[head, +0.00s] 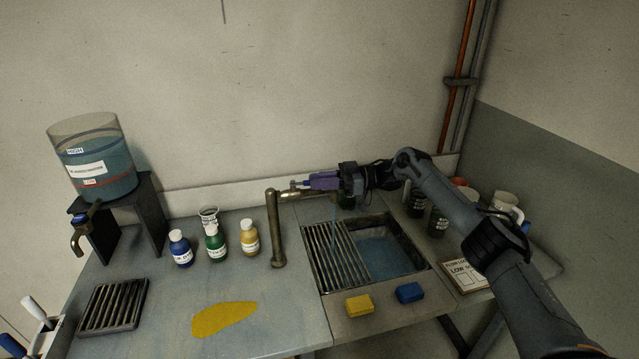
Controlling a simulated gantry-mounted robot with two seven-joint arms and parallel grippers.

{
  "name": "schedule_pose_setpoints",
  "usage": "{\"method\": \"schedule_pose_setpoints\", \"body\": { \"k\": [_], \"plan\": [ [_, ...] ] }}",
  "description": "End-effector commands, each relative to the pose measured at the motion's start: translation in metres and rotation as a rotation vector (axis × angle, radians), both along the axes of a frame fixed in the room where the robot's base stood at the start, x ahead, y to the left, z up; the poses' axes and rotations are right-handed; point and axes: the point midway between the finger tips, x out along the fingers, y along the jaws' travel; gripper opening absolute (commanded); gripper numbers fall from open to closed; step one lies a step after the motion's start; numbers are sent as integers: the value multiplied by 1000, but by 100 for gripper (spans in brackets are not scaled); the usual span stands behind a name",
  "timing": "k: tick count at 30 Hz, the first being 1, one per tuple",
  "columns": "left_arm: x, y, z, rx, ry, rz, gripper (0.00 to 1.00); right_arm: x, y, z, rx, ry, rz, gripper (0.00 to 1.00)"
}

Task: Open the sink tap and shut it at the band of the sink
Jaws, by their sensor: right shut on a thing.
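The brass sink tap (277,235) stands at the left of the sink, its upper part reaching right toward my gripper. My right gripper (309,183), with purple fingers, is shut on the tap's handle end, which the fingers mostly hide. A thin bluish stream of water (334,218) falls below the gripper into the sink. The sink (410,246) holds blue water (383,258) on its right side. A slatted rack (336,257) covers its left side. I cannot make out a band on the sink wall. My left gripper is not in view.
A tank of blue liquid (112,160) on a dark stand has its own tap (80,238). Three small bottles (214,243) stand left of the sink tap. Yellow (359,305) and blue (409,292) sponges lie on the front ledge. Jars and a mug (506,203) crowd the right.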

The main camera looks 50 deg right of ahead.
Motion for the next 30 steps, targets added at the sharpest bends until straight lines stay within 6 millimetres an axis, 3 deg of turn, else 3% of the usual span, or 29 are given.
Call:
{"method": "schedule_pose_setpoints", "body": {
  "k": [5, 6, 11, 22, 30],
  "plan": [
    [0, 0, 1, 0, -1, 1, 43, 0, 2, 8, 6, -16, 8, 0],
    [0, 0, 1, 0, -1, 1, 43, 0, 2, 8, 6, -16, 8, 22],
    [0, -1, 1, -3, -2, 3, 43, 0, 2, 7, 5, -14, 6, 46],
    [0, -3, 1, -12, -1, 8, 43, -2, -2, 3, 2, -6, 2, 46],
    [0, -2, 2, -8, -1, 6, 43, -25, -29, 3, 1, -5, 0, 46]
  ]
}}
